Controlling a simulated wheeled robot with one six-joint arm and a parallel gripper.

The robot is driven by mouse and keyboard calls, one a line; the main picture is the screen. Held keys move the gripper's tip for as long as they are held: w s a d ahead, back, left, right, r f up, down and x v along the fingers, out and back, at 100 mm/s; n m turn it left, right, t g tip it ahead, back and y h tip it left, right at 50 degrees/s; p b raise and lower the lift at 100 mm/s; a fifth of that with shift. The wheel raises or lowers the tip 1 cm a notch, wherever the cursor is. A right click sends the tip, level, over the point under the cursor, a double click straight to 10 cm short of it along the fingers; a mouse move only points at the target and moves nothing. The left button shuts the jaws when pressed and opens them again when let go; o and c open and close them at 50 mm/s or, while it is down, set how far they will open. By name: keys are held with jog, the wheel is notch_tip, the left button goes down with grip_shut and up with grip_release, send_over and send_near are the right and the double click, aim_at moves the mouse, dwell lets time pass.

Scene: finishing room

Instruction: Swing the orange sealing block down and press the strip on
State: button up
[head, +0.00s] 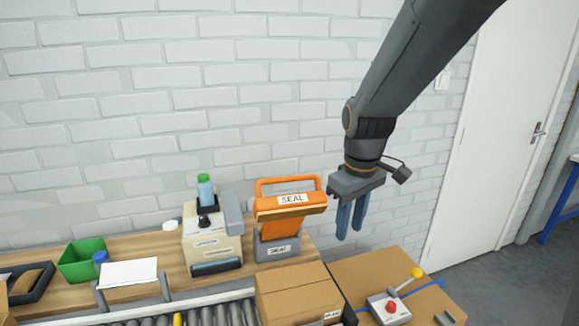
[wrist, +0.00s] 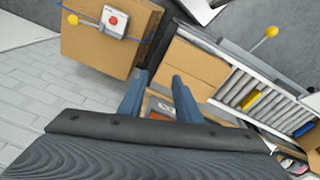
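The orange sealing block (head: 265,206), with a SEAL label and a loop handle on top, stands raised over its grey base (head: 277,250), also labelled SEAL. An orange panel shows between block and base; I cannot make out a separate strip. A closed cardboard box (head: 299,296) sits in front of the base, at the end of the rollers; it also shows in the wrist view (wrist: 192,68). My gripper (head: 351,236) hangs in the air right of the block, fingers down, apart and empty. In the wrist view, part of the sealer shows between the fingers (wrist: 160,100), mostly hidden.
A beige machine (head: 211,240) with a bottle on it stands left of the sealer. A green bin (head: 82,261) is farther left. At right, a brown surface (head: 365,276) carries a control box (head: 388,308) with a red button and a yellow-knobbed lever (head: 417,272). The brick wall is behind.

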aim_at(316, 200)
jog(key=w+a+r+n, duration=0.2)
jog(key=w, duration=0.1)
jog(key=w+a+r+n, duration=0.2)
jog(key=w+r+n, duration=0.1)
jog(key=w+a+r+n+g, duration=0.1)
jog(key=w+a+r+n, duration=0.1)
jog(key=shift+w+a+r+p, duration=0.35)
jog(key=shift+w, duration=0.05)
jog(key=w+a+r+n, duration=0.1)
jog(key=a+r+n, duration=0.1)
jog(key=w+a+r+n, duration=0.2)
jog(key=n, duration=0.1)
jog(key=w+a+r+n+g, duration=0.1)
jog(key=a+r+n, duration=0.1)
jog(key=r, duration=0.1)
jog(key=shift+w+a+n+p, duration=0.2)
jog(key=shift+a+n+p, duration=0.1)
jog(key=shift+a+p, duration=0.1)
jog(key=shift+s+d+f+p, duration=0.15)
jog(key=shift+f+p, duration=0.6)
jog(key=shift+f, duration=1.1)
jog(key=shift+s+a+f+p, duration=0.1)
jog(key=shift+f+p, duration=0.65)
jog(key=shift+f, duration=1.1)
grip_shut()
